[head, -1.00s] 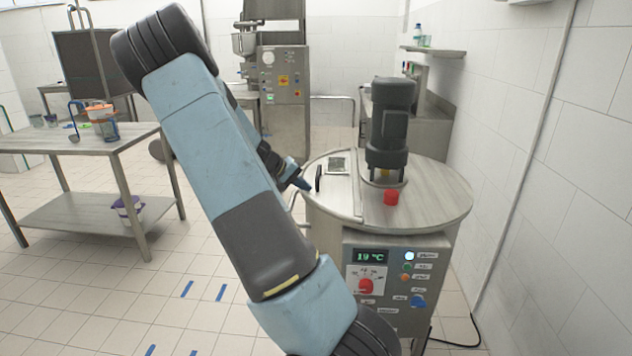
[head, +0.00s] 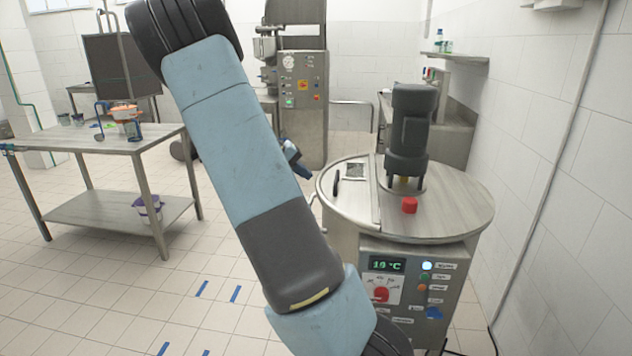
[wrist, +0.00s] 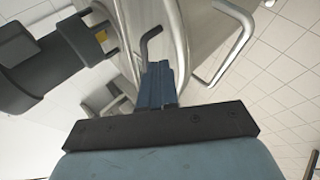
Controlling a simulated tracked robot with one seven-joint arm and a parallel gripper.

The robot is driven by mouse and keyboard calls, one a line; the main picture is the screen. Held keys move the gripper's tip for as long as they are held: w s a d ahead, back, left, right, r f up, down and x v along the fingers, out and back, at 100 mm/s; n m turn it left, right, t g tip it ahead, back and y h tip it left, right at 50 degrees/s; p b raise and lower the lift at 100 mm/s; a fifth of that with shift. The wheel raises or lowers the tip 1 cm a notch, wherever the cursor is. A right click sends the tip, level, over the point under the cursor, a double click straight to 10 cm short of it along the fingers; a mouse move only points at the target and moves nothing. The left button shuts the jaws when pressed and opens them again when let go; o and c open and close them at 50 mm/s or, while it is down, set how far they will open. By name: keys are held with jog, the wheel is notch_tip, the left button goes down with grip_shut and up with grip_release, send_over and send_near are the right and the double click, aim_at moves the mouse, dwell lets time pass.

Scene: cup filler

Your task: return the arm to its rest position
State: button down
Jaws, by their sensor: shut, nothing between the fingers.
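My gripper (wrist: 157,84) shows in the wrist view with its blue fingers closed together and nothing between them. In the wrist view the fingers overlap the steel vat (wrist: 185,40) and a bent dark handle (wrist: 152,38) close to the tips. In the head view my arm crosses the middle of the picture, and a small part of my gripper (head: 296,161) shows past it, left of the round vat lid (head: 450,205). The gap between fingertips and vat cannot be judged.
The vat carries a dark motor (head: 411,130), a red knob (head: 409,205) and a control panel (head: 408,285). A steel table (head: 90,140) with a few items stands at the left. A filling machine (head: 303,95) stands behind. The tiled floor between is free.

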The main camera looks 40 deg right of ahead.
jog(key=shift+f+v, duration=0.25)
jog(key=shift+v, duration=1.45)
jog(key=shift+w+a, duration=0.1)
jog(key=shift+a, duration=0.15)
jog(key=s+a+r+n+t+y, duration=0.1)
jog(key=s+a+r+t+y, duration=0.1)
jog(key=s+a, duration=0.6)
jog(key=s+a+r+n+t+y, duration=0.2)
jog(key=s+a+r, duration=0.4)
jog(key=s+a, duration=0.3)
jog(key=s+a+r+n+t+y, duration=0.2)
jog(key=s+a+r+t+y, duration=0.2)
jog(key=s+a, duration=0.5)
jog(key=s+y, duration=0.1)
jog(key=s, duration=0.3)
jog(key=shift+s+r, duration=0.15)
jog(key=shift+s, duration=0.1)
